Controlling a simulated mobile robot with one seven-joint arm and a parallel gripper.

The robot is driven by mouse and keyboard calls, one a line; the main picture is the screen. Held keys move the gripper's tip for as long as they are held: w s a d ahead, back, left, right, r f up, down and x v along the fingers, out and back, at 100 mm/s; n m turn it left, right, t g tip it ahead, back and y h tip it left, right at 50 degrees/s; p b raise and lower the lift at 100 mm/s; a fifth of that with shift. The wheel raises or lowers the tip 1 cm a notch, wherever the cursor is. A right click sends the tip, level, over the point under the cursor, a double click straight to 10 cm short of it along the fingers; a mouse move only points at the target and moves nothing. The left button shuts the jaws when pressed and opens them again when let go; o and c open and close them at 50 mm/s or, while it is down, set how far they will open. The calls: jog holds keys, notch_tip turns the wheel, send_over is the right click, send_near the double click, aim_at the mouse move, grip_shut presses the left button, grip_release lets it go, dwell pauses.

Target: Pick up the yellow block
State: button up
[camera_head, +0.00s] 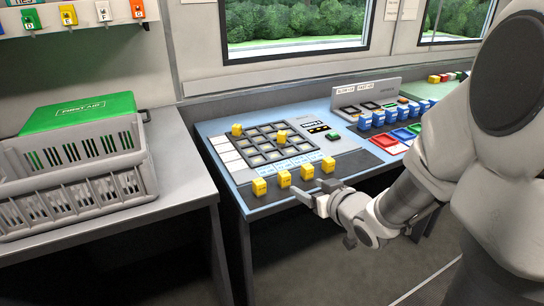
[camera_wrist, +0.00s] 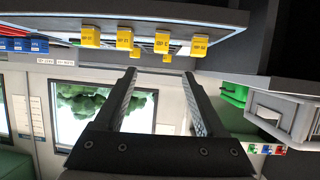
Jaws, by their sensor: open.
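Several yellow blocks stand in a row along the front edge of the console (camera_head: 262,207): the leftmost block (camera_head: 259,187), a second block (camera_head: 284,179), a third block (camera_head: 307,172) and the rightmost block (camera_head: 328,165). Two more yellow blocks, one at the back left (camera_head: 237,130) and one at the right (camera_head: 281,137), sit on the dark grid. My gripper (camera_head: 315,190) is open and empty, in front of the row's right part, apart from the blocks. In the wrist view the picture is inverted; the row, including one block (camera_wrist: 162,43), lies beyond the open fingers (camera_wrist: 159,74).
A grey crate (camera_head: 75,180) with a green first aid case (camera_head: 80,112) stands on the left counter. Blue blocks (camera_head: 378,118) and coloured trays (camera_head: 403,134) lie on the console's right. A gap separates counter and console.

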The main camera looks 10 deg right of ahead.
jog(key=f, duration=0.1)
send_near(280, 173)
jog(key=w+f, duration=0.2)
jog(key=w+f+b, duration=0.1)
jog(key=w+f, duration=0.1)
jog(key=w, duration=0.1)
jog(key=shift+w+a+f, duration=0.1)
jog(key=shift+a+f, duration=0.05)
jog(key=shift+a, duration=0.05)
jog(key=shift+w+r+b+x, duration=0.1)
jog(key=shift+r+b+x, duration=0.15)
jog(key=shift+x, duration=0.75)
jog(key=shift+w+r+b+x, duration=0.1)
jog(key=shift+b+x, duration=0.2)
jog(key=shift+x, duration=0.7)
jog(key=shift+w+r+b+x, duration=0.1)
jog(key=shift+r+b+x, duration=0.15)
jog(key=shift+x, duration=0.75)
jog(key=shift+d, duration=0.1)
grip_shut()
